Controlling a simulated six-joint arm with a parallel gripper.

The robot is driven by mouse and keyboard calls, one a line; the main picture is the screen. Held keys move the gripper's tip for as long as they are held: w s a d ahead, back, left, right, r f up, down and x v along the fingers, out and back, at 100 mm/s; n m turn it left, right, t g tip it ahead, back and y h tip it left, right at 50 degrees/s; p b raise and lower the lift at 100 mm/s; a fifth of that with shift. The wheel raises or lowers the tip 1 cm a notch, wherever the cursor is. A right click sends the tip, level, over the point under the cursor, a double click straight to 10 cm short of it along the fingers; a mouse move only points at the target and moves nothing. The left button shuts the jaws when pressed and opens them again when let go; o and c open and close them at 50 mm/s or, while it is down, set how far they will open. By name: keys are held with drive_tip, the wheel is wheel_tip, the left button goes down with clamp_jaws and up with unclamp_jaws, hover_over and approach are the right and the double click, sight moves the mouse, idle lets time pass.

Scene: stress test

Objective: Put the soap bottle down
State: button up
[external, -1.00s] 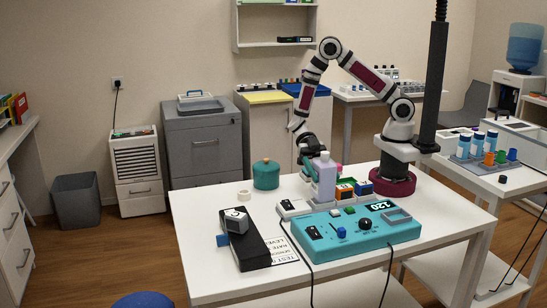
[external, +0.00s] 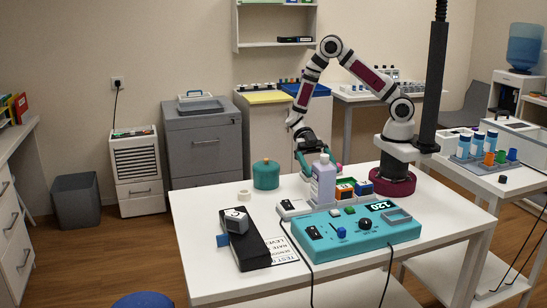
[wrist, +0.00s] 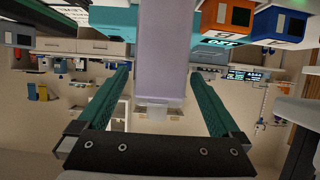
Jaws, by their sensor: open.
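The soap bottle (external: 323,184) is pale purple with a light cap and a printed label. It stands upright on the white table, just behind the teal control box. My gripper (external: 311,166) is open right behind the bottle at its upper part. In the wrist view, the bottle (wrist: 160,45) hangs upside down in the picture, cap downward. The green fingers of my gripper (wrist: 164,75) lie to either side of it with visible gaps. The bottle's base is cut off in the wrist view and partly hidden by the box in the external view.
The teal control box (external: 355,235) fills the front. Orange and blue small blocks (external: 345,191) stand close right of the bottle. A teal round pot (external: 266,175) and a white tape roll (external: 244,194) are at left. A black case (external: 244,244) lies front left.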

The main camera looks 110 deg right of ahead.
drive_tip(key=v, duration=0.9)
drive_tip(key=w+r+m+t+h, duration=0.35)
drive_tip(key=w+t, duration=0.35)
drive_tip(key=w, duration=0.4)
drive_tip(key=w+d+r+m+t+h, duration=0.5)
drive_tip(key=w+d+r+m+h, duration=0.1)
drive_tip(key=r+m+h, duration=0.35)
drive_tip(key=s+f+m+g+h, duration=0.1)
drive_tip(key=s+m+g+h, duration=0.5)
drive_tip(key=s, duration=0.7)
drive_tip(key=s+a+f+m+g+y, duration=0.2)
drive_tip(key=s+a+g+y, duration=0.1)
drive_tip(key=s+a, duration=0.4)
drive_tip(key=s+a+f+m+g+y, duration=0.1)
drive_tip(key=s+a+m+g+y, duration=0.1)
drive_tip(key=s+a, duration=0.6)
drive_tip(key=s+g+y, duration=0.1)
drive_tip(key=s+y, duration=0.1)
drive_tip(key=s, duration=0.4)
drive_tip(key=shift+f+m, duration=0.3)
drive_tip(key=shift+f, duration=0.1)
drive_tip(key=shift+s, duration=0.1)
